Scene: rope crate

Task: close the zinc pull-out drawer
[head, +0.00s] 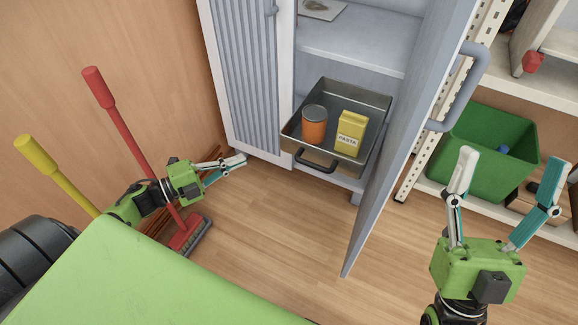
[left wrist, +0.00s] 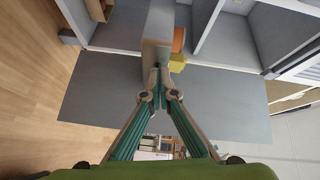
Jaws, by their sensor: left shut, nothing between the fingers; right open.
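The zinc drawer (head: 350,96) is pulled out of the grey cabinet. It holds an orange can (head: 314,127) and a yellow pasta box (head: 351,131). Its dark bar handle (head: 316,164) is on the front. My left gripper (head: 243,158) is shut and empty, left of the drawer front and apart from the handle, by the foot of the slatted door. In the left wrist view its closed tips (left wrist: 159,70) overlap the lower end of the drawer's grey wall (left wrist: 157,28); contact is unclear. My right gripper (head: 514,160) is open and empty, right of the open door.
The cabinet's right door (head: 400,130) stands open between the drawer and my right gripper. A slatted door (head: 246,70) is at the left. A red-handled brush (head: 110,103) and yellow handle (head: 38,155) lean left. A green bin (head: 488,150) sits on the right shelf. The floor before the drawer is clear.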

